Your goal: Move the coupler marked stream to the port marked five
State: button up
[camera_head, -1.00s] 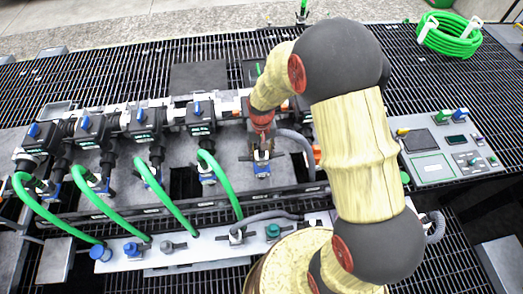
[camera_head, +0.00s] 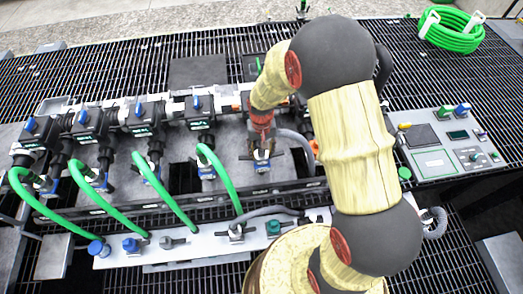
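A manifold (camera_head: 230,176) crosses the middle of the table in the head view, with several black valve bodies (camera_head: 150,113) with blue handles. Curved green hoses (camera_head: 165,190) link its left-hand ports to a pale front rail (camera_head: 185,250). My gripper (camera_head: 262,153) points down at the manifold, right of the green hoses, over a dark fitting (camera_head: 262,166). A grey hose (camera_head: 297,139) curves close to its right side. The fingers are small and dark, so I cannot tell whether they hold a coupler. The marks "stream" and "five" are not readable.
A control panel (camera_head: 447,150) with buttons stands at the right, and a coiled green hose (camera_head: 452,28) lies at the back right. A grey hose (camera_head: 265,211) and coloured caps, blue (camera_head: 96,248) and green (camera_head: 273,227), are on the front rail. My arm hides the manifold's right end.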

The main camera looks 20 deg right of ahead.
jog(key=o, duration=0.3)
jog(key=shift+o, duration=0.2)
notch_tip(320, 180, up, 12)
dwell(0.5)
dwell(0.4)
jog(key=s+r+n+t, duration=0.2)
jog(key=s+r+t, duration=0.3)
jog(key=s+r, duration=1.5)
jog(key=shift+s+r+t, duration=0.2)
jog(key=shift+r+t, duration=0.1)
jog(key=shift+r, duration=0.45)
